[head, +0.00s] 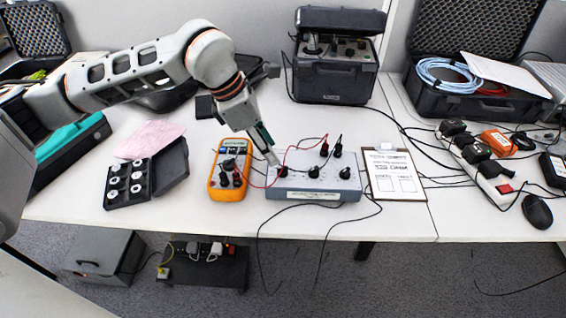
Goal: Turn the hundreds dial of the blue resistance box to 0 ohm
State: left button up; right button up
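The blue-grey resistance box (318,190) stands on the white table, right of the middle. The dial markings are too small to read, so I cannot tell which is the hundreds dial. Contact and finger opening cannot be made out. My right gripper is not in view.
An orange multimeter (229,170) lies left of the box, with red and black leads (293,150) looping near my gripper. A clipboard (393,176) lies close on the right. A black case (336,70) stands behind. Black cables hang over the front edge.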

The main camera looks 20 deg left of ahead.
aim_at(282, 168)
pick_arm(q)
jog(key=b+x, duration=0.1)
jog(key=x, duration=0.6)
grip_shut()
